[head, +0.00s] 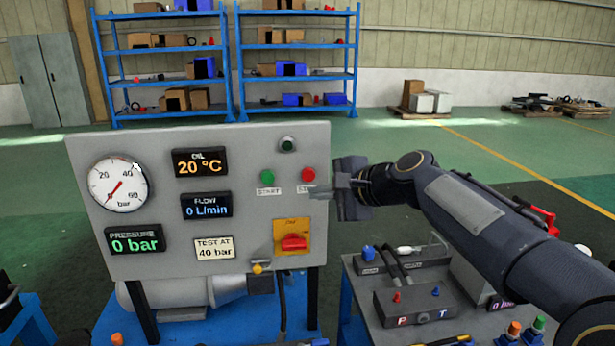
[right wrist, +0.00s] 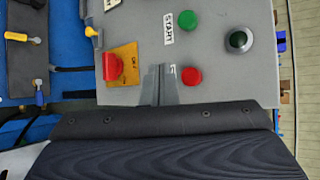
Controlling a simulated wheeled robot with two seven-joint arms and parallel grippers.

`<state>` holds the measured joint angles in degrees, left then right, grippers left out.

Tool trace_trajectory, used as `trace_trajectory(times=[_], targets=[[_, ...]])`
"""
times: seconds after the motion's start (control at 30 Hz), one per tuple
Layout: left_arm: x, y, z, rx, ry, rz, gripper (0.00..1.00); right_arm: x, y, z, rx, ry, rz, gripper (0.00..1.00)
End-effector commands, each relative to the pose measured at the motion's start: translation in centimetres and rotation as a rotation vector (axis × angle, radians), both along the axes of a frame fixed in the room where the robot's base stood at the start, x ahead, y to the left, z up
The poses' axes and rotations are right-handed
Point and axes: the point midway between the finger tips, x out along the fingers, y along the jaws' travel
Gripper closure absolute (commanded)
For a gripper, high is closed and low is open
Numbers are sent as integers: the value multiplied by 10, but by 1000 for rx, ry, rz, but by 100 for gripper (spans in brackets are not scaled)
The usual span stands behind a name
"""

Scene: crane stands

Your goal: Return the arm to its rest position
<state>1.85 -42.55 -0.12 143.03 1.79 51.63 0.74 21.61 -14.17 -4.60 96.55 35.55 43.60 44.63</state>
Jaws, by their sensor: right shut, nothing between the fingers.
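My right arm reaches in from the right in the head view, and its gripper (head: 322,192) is at the right edge of the grey control panel (head: 150,270). The gripper's fingers are together and empty, just below the red stop button (head: 308,174). In the right wrist view the shut fingers (right wrist: 159,85) point at the panel, between the red button (right wrist: 192,76) and the red rotary switch (right wrist: 113,66). I cannot tell whether the fingertips touch the panel. My left gripper is not in view.
The panel shows a gauge (head: 118,184), displays reading 20 °C, 0 L/min and 0 bar, and a green start button (head: 267,177). A bench (head: 362,318) with a P/T block (head: 415,305) stands below my right arm. Blue shelves (head: 232,75) stand far behind, across open floor.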

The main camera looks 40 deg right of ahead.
Motion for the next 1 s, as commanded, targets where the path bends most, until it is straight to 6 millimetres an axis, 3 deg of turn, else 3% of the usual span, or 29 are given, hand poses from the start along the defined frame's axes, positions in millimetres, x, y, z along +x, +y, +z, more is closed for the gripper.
trace_trajectory(times=[0.27, 0.37, 0.43, 0.57, 0.7, 0.9, 1.0], targets=[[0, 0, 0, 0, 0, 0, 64, 0, 0, 0, -1, 0, 2, 100], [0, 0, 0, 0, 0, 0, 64, -7, 13, -7, -40, 12, 41, 100], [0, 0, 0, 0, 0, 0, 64, -20, 33, -20, -113, 31, 114, 100], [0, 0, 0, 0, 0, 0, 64, -63, 89, -63, -342, 77, 350, 100], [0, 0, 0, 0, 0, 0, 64, -122, 142, -123, -632, 106, 656, 100], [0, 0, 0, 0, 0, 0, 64, -188, 179, -191, -939, 110, 998, 100], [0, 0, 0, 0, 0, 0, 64, -204, 185, -208, -1015, 106, 1085, 100]])
